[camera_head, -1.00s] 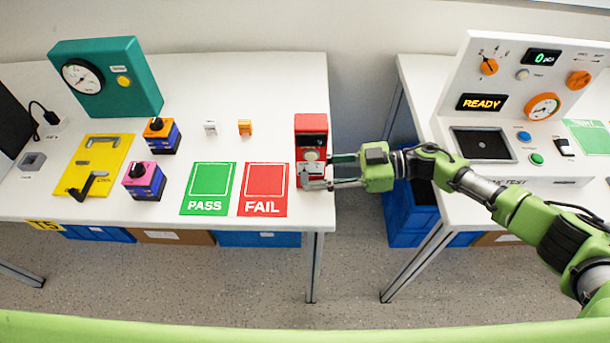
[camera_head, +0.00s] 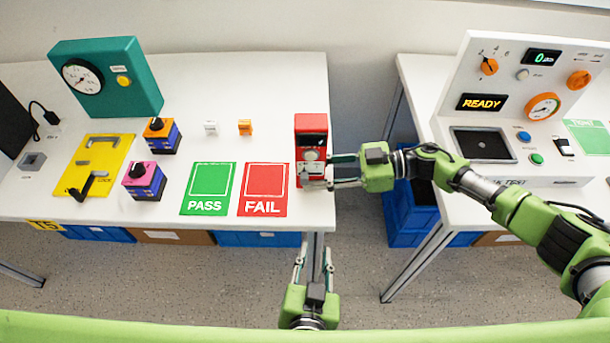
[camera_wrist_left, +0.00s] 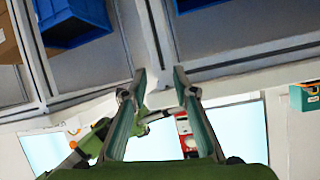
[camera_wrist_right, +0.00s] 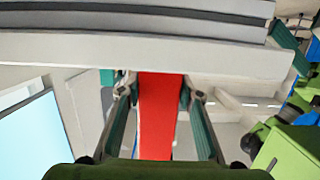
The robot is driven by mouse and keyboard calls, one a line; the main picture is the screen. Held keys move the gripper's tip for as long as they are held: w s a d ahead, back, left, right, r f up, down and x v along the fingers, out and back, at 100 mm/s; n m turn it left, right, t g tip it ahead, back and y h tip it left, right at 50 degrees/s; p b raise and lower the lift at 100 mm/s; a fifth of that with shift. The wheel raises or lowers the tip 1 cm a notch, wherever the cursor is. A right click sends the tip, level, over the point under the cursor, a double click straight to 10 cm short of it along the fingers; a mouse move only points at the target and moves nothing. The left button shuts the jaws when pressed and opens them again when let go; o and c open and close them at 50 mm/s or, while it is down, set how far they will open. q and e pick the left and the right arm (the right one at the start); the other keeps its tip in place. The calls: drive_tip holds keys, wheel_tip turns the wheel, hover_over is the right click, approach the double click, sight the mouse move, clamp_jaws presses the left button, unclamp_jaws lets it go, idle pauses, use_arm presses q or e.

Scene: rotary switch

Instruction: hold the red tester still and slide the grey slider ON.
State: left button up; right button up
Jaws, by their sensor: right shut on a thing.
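The red tester (camera_head: 311,124) stands upright at the right front edge of the left table, with a dark display and a pale round dial on its face. My right gripper (camera_head: 318,172) reaches in from the right and is shut on the tester's lower part. In the right wrist view the red body (camera_wrist_right: 157,110) lies between the fingers. My left gripper (camera_head: 314,258) is open and empty, in front of the table edge and below the tester. The tester also shows beyond its fingers in the left wrist view (camera_wrist_left: 183,127). I cannot clearly make out the grey slider.
Green PASS (camera_head: 208,188) and red FAIL (camera_head: 263,188) mats lie left of the tester. Farther left are two rotary switch blocks, a yellow plate (camera_head: 95,160) and a teal gauge box (camera_head: 110,80). A gap separates this table from the right console (camera_head: 500,130).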

sight(305, 183)
use_arm(q)
wheel_tip(305, 183, up, 13)
drive_tip(key=w+a+n+t+y, duration=0.1)
drive_tip(key=w+a+n+t, duration=0.1)
drive_tip(key=w+n+t, duration=0.1)
drive_tip(key=shift+w+a+f, duration=0.1)
drive_tip(key=shift+w+f, duration=0.2)
drive_tip(key=shift+w, duration=0.9)
drive_tip(key=shift+w+f, duration=0.35)
drive_tip(key=shift+w, duration=0.8)
drive_tip(key=shift+w+a+f, duration=0.1)
drive_tip(key=shift+w+f, duration=0.2)
drive_tip(key=shift+w, duration=0.9)
clamp_jaws()
drive_tip(key=shift+d, duration=0.1)
